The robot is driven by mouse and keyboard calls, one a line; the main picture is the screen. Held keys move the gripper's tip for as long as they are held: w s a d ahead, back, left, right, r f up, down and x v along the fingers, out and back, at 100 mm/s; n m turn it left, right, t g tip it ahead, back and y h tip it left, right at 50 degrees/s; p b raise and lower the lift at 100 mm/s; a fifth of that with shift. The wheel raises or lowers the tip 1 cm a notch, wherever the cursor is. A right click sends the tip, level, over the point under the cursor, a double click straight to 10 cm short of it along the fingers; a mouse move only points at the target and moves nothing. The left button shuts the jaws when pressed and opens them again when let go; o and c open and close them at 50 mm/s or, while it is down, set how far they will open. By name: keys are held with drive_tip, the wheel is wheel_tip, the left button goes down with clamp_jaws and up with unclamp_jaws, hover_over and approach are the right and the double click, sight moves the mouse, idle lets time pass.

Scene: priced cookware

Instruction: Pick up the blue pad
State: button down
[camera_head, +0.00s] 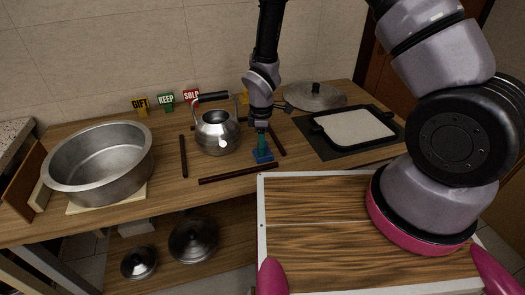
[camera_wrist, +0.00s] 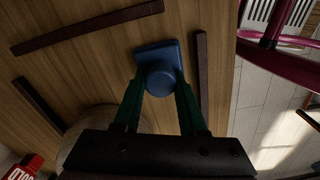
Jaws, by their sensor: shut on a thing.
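The blue pad (camera_head: 262,156) is a small flat square with a round blue knob on top, near the front edge of the wooden table. In the wrist view the pad (camera_wrist: 150,52) lies between the green fingers. My gripper (camera_head: 261,145) points down over the pad from above. It also shows in the wrist view (camera_wrist: 160,88), its two green fingers shut on the round knob. I cannot tell whether the pad touches the table.
Dark wooden strips (camera_head: 238,173) surround the pad and a steel kettle (camera_head: 217,132) to its left. A large pot (camera_head: 100,162) stands at the left. A dark griddle (camera_head: 318,136) lies at the right, with a lid (camera_head: 314,97) behind. Signs (camera_head: 166,102) stand at the back.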

drive_tip(key=shift+r, duration=0.1)
wheel_tip(320, 180, up, 10)
drive_tip(key=shift+f, duration=0.1)
idle(0.3)
